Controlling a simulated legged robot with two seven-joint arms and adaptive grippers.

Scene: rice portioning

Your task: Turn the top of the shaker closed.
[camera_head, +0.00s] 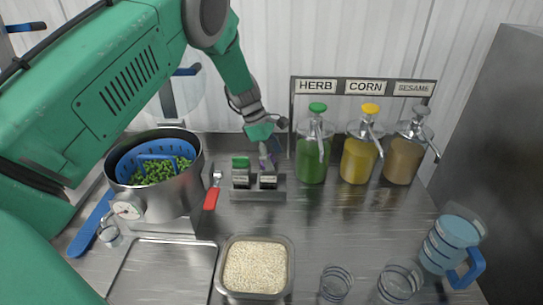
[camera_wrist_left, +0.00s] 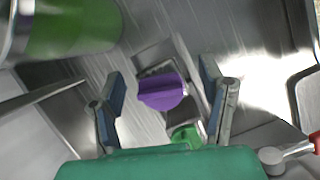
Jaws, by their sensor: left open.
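A shaker with a purple top (camera_head: 264,160) stands upright in a small metal rack (camera_head: 258,195). A second shaker with a green top (camera_head: 240,163) stands to its left in the same rack. My left gripper (camera_head: 268,146) is open, pointing down over the purple-topped shaker. In the left wrist view the purple top (camera_wrist_left: 161,92) lies between the spread fingers of the gripper (camera_wrist_left: 163,80), with a gap on each side; I cannot tell how far below the fingertips it is. The green top (camera_wrist_left: 186,135) is partly hidden by my gripper body. My right gripper is not in view.
Green (camera_head: 312,160), yellow (camera_head: 358,160) and brown (camera_head: 403,160) pump dispensers stand close on the right. A steel pot (camera_head: 190,185) with peas and a red-handled tool (camera_head: 211,198) are left. A rice container (camera_head: 223,272), glasses (camera_head: 336,285) and a blue-striped pitcher (camera_head: 452,243) stand in front.

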